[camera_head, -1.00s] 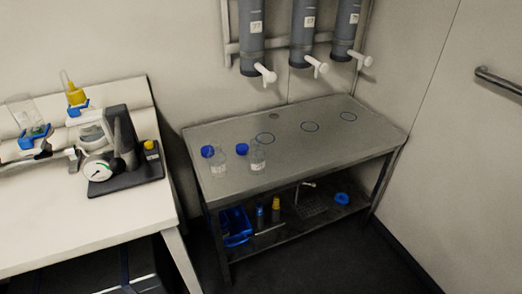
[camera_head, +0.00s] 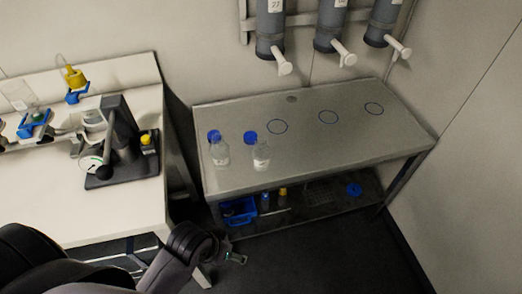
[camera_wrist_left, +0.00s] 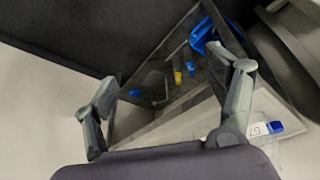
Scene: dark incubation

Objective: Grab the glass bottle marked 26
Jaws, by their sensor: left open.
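Two clear glass bottles with blue caps stand upright on the grey metal table, a left bottle (camera_head: 220,156) and a right bottle (camera_head: 261,157). Their labels are too small to read in the head view. In the left wrist view, a bottle label (camera_wrist_left: 262,129) and a blue cap (camera_wrist_left: 297,124) show at the lower right; I cannot read the number surely. My left gripper (camera_head: 233,257) is low in front of the table, below and apart from the bottles. Its fingers are spread and empty in the left wrist view (camera_wrist_left: 163,68). My right gripper is not in view.
The metal table (camera_head: 330,150) has three blue rings and free room at its right. Its lower shelf holds a blue tray (camera_head: 239,211) and small bottles. Grey dispensers (camera_head: 329,25) hang above. A white bench (camera_head: 60,210) with equipment stands at the left.

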